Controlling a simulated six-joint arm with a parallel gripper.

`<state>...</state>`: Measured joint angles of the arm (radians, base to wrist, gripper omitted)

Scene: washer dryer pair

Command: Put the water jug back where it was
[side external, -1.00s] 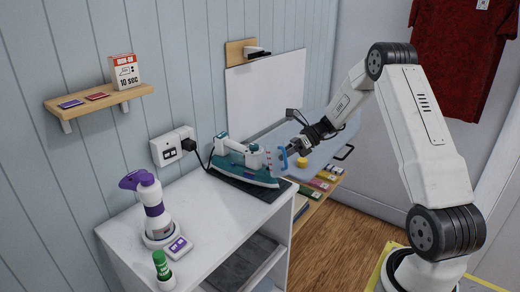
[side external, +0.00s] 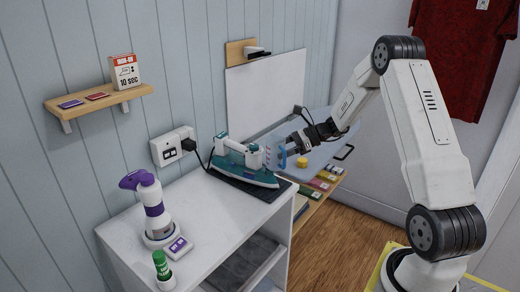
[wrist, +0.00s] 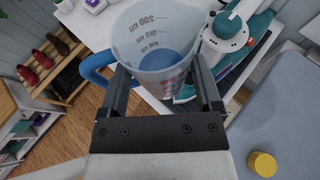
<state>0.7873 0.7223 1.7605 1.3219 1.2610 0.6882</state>
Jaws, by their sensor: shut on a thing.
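The water jug is a clear measuring jug with a blue handle and printed scale marks. It fills the upper middle of the wrist view (wrist: 152,50), with some blue-tinted water showing inside. My gripper (wrist: 160,85) is shut on the jug, one finger on each side. In the side view, my gripper (side external: 285,147) holds the jug (side external: 272,157) at the right end of the white cabinet, close to the teal and white iron (side external: 245,168). I cannot tell whether the jug's base touches anything.
The iron rests on a dark mat (side external: 262,188). A purple and white spray bottle (side external: 152,208) and a green-capped bottle (side external: 162,265) stand at the cabinet's near end. A pale blue ironing board (side external: 325,152) with a yellow cylinder (side external: 302,162) lies right of the jug.

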